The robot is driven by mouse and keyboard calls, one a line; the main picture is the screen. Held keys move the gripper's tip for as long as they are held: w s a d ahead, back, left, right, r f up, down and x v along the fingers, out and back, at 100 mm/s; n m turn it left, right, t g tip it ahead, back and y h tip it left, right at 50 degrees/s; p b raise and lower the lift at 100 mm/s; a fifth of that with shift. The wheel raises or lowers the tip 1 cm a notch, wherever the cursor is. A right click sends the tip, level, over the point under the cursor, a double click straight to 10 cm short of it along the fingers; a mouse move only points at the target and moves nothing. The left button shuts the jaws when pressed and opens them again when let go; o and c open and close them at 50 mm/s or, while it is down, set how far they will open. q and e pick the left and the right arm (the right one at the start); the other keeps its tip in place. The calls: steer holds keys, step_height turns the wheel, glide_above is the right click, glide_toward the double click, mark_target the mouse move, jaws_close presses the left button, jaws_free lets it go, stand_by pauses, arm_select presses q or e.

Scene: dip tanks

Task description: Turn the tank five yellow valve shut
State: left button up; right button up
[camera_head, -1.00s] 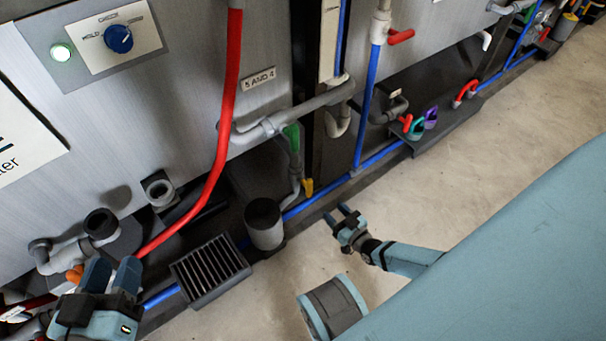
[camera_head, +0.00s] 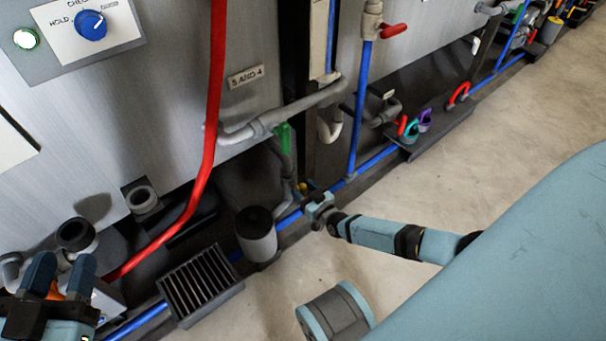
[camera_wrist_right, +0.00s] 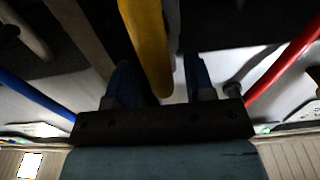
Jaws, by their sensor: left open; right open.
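The yellow valve handle (camera_wrist_right: 148,45) reaches down between the two fingers of my right gripper (camera_wrist_right: 158,82) in the right wrist view. A clear gap separates the handle from the right finger; I cannot tell if the left finger touches it. In the head view only a bit of the yellow handle (camera_head: 302,187) shows, below the green part (camera_head: 284,138) of the grey pipe. My right gripper (camera_head: 313,200) is open there and partly hides it. My left gripper (camera_head: 58,275) is open and empty at the lower left.
A blue pipe (camera_head: 375,161) runs along the floor behind my right gripper. A grey cylinder (camera_head: 257,236) and a black slatted grate (camera_head: 200,284) stand to its left. A red hose (camera_head: 213,110) hangs at the tank front. Open floor (camera_head: 450,175) lies to the right.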

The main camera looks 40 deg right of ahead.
steer(key=shift+w, duration=0.25)
jaws_close()
